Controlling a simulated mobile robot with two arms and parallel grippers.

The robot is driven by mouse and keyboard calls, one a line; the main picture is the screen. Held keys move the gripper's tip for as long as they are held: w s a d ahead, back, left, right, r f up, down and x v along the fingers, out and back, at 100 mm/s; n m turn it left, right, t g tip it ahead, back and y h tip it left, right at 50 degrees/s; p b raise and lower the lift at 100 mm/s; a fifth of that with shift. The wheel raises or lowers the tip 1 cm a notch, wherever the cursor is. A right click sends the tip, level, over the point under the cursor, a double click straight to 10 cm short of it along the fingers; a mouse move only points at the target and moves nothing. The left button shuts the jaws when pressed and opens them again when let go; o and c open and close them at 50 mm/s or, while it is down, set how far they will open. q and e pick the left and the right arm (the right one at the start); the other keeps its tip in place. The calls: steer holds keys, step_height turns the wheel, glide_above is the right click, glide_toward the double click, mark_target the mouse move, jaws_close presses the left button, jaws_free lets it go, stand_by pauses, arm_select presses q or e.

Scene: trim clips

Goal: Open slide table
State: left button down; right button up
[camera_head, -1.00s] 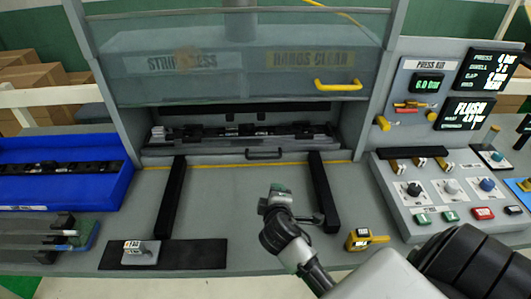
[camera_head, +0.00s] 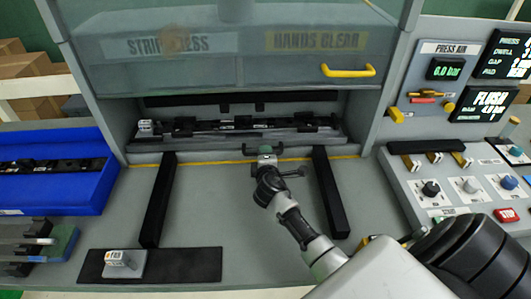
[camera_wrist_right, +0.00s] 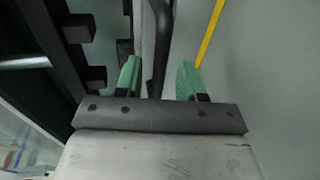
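The slide table (camera_head: 215,143) sits inside the press opening, with a dark fixture and rail parts on it. Its black handle (camera_head: 250,150) is at the middle of its front edge. My right gripper (camera_head: 265,150) is at this handle and partly covers it. In the right wrist view the dark handle bar (camera_wrist_right: 159,45) runs between the two green fingertips of my right gripper (camera_wrist_right: 158,80). The fingers are apart, with a gap on each side of the bar. My left gripper is not in view.
Two black rails (camera_head: 158,200) (camera_head: 330,190) run forward from the opening over clear grey bench. The clear guard (camera_head: 230,60) with a yellow handle (camera_head: 348,70) is raised above. A blue bin (camera_head: 90,195) stands left, a control panel (camera_head: 430,200) right.

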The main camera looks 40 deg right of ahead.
steer(key=shift+x, duration=0.85)
steer(key=shift+c, duration=0.2)
jaws_close()
